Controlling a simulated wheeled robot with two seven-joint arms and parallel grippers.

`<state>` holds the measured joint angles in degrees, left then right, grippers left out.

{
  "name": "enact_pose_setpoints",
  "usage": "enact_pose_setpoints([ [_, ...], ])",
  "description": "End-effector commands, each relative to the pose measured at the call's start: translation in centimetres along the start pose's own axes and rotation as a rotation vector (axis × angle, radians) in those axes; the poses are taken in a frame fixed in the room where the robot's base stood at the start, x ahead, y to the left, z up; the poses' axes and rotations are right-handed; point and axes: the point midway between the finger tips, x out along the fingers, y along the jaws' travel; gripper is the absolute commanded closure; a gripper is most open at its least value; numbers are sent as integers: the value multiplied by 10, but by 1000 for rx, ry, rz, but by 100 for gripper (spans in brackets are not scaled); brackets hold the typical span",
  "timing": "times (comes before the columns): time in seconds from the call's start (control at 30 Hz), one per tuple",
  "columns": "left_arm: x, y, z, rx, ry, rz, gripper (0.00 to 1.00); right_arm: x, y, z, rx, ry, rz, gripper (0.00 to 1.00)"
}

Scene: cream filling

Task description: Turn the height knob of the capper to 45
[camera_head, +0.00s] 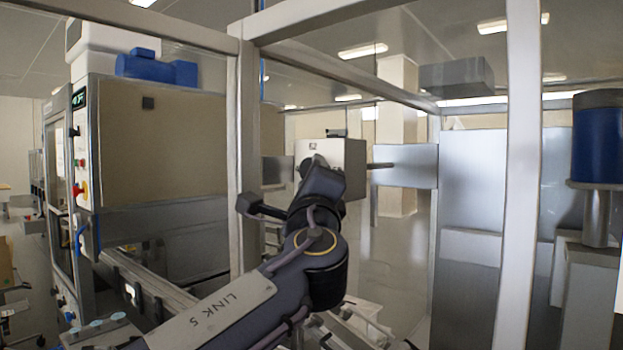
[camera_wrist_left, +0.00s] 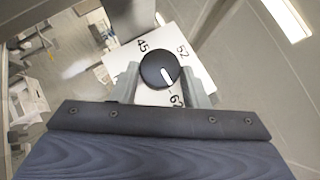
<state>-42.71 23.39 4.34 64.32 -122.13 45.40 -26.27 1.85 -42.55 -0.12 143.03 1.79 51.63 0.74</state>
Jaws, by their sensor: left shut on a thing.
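The height knob (camera_wrist_left: 158,66) is a round black knob with a white pointer line, set on a white dial plate (camera_wrist_left: 205,76) in the left wrist view. The pointer line aims down and slightly right, toward 63. My left gripper (camera_wrist_left: 160,72) is shut on the knob, one finger on each side. In the head view, the capper's light box (camera_head: 350,161) stands beyond my left arm, which hides the knob. My right gripper is in neither view.
Pale frame posts (camera_head: 243,130) and (camera_head: 518,180) stand on both sides of my arm, with beams overhead. A large machine cabinet (camera_head: 165,140) is at left, above a conveyor rail (camera_head: 150,280). A blue cylinder (camera_head: 598,145) stands at far right.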

Motion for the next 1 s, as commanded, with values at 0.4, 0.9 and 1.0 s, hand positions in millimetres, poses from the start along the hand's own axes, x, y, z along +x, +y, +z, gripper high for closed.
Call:
enact_pose_setpoints([
  [0.4, 2, -8, 2, -129, 1, 129, 82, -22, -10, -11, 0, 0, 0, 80],
  [0.9, 3, -14, 3, -368, 1, 371, 82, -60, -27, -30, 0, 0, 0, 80],
  [1.0, 3, -13, 2, -398, 1, 400, 82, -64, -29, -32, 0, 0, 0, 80],
])
